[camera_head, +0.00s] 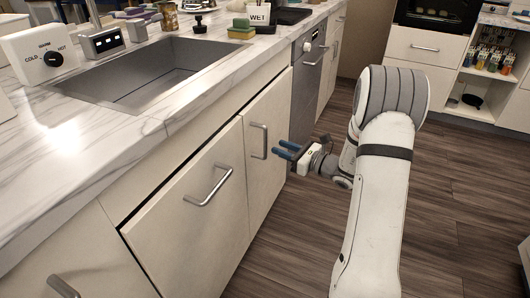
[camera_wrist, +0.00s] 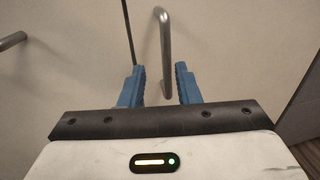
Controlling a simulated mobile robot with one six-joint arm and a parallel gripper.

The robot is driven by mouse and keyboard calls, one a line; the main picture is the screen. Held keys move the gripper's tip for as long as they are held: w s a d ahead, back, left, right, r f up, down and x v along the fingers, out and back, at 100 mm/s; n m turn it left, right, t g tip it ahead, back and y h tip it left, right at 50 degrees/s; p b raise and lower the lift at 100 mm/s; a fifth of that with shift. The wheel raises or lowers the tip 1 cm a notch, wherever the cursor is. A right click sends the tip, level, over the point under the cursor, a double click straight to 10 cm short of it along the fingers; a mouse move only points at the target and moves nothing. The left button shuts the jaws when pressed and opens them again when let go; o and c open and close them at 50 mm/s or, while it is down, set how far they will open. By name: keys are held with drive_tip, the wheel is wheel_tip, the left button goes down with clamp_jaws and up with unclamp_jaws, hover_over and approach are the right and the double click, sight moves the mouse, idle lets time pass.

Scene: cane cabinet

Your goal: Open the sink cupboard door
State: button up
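Two pale cupboard doors stand side by side under the sink: a left door (camera_head: 185,235) and a right door (camera_head: 268,178). Each has a metal bar handle. The right door's upright handle (camera_head: 265,142) is just left of my gripper's fingertips (camera_head: 280,149). In the wrist view this handle (camera_wrist: 165,45) lines up between the two blue fingers of my gripper (camera_wrist: 159,80), with a gap on each side. My gripper is open and holds nothing. The left door's handle (camera_head: 209,186) also shows at the wrist view's left edge (camera_wrist: 12,40). A dark gap runs along the left door's top edge.
The marble counter (camera_head: 110,150) with the sink (camera_head: 150,75) overhangs the doors. A grey dishwasher front (camera_head: 307,85) is right of the right door. Wooden floor (camera_head: 450,200) lies clear at right. Drawers and an open shelf (camera_head: 485,80) stand at the back right.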

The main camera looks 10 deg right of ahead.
drive_tip(key=b, duration=0.2)
hover_over(265, 157)
drive_tip(key=shift+w+d+f+t, duration=0.15)
drive_tip(key=shift+w+f+t, duration=0.15)
drive_tip(key=shift+w, duration=0.15)
drive_tip(key=shift+c, duration=0.5)
clamp_jaws()
drive_tip(key=shift+r, duration=0.1)
